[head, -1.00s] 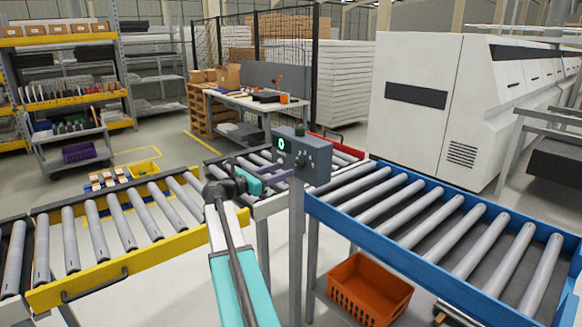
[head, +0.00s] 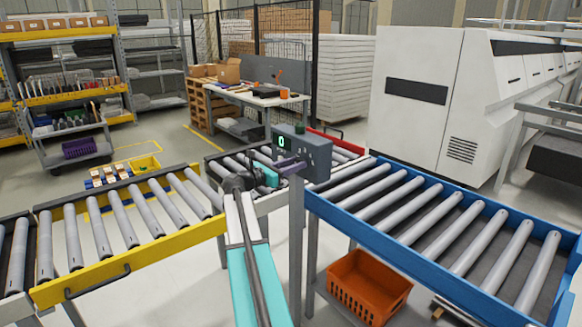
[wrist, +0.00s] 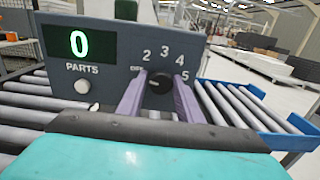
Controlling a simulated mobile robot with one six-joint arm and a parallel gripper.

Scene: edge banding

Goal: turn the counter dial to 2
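The counter box (head: 313,157) stands on a post between the conveyors. In the wrist view its green display reads 0 above the word PARTS. The black counter dial (wrist: 160,83) sits on its face below the printed marks OFF, 2, 3, 4 and 5. A small pale mark on the dial seems to face OFF. My gripper (wrist: 160,92) has one purple finger on each side of the dial, with the tips close to the panel. The fingers look open, with little space beside the dial; contact is not clear. In the head view my gripper (head: 292,167) partly covers the panel.
A white round button (wrist: 82,86) is left of the dial. A yellow-edged roller conveyor (head: 150,262) is on the left and a blue one (head: 400,245) on the right. An orange crate (head: 370,288) stands below. A dark green knob (head: 299,128) tops the box.

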